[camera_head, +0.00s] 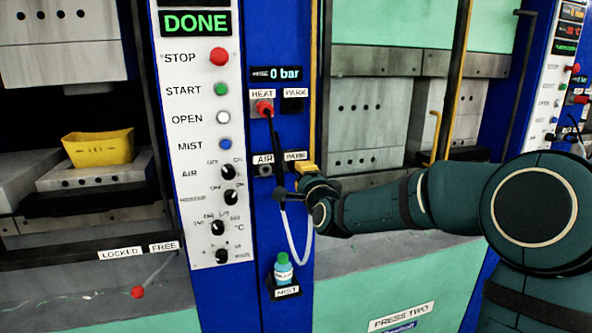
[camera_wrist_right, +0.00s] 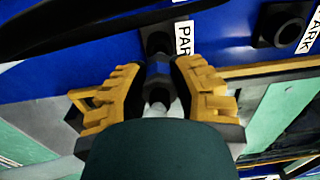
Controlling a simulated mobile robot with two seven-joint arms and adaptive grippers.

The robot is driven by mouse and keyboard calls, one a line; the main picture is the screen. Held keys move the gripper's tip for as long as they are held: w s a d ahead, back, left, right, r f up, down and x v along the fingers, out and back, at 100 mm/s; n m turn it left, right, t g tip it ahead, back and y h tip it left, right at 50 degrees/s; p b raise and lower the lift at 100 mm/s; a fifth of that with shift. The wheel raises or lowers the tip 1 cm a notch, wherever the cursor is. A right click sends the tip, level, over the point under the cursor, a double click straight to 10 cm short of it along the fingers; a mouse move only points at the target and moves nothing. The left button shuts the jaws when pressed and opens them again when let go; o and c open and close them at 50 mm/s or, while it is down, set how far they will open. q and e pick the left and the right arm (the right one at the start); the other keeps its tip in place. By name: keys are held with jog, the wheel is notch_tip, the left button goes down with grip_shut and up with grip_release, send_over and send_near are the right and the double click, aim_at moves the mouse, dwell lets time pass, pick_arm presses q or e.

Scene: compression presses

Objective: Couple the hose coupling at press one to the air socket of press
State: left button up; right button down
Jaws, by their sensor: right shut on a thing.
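My right gripper (camera_head: 303,172) is in front of the lower PARK label (camera_head: 296,156) on the blue column. In the right wrist view its yellow fingers (camera_wrist_right: 158,88) are shut on the hose coupling (camera_wrist_right: 157,70), a dark blue and black piece. The coupling lines up with a dark socket (camera_wrist_right: 158,41) beside a PARK label; whether it still sits in it I cannot tell. A pale hose (camera_head: 292,238) hangs in a loop below the gripper. The air socket (camera_head: 264,170), under the AIR label, looks empty, left of the gripper. My left gripper is out of view.
A red plug (camera_head: 264,107) sits under HEAT, and its dark cable hangs down past the air socket. An upper PARK socket (camera_head: 294,104) is beside it. A MIST bottle (camera_head: 283,270) stands below. The control panel (camera_head: 206,150) is at left, with a yellow part (camera_head: 98,148) in the press.

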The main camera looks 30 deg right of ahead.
pick_arm(q)
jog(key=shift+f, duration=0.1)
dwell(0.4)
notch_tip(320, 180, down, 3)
jog(key=b, duration=0.3)
pick_arm(e)
jog(key=v, duration=0.4)
jog(key=shift+r, duration=0.1)
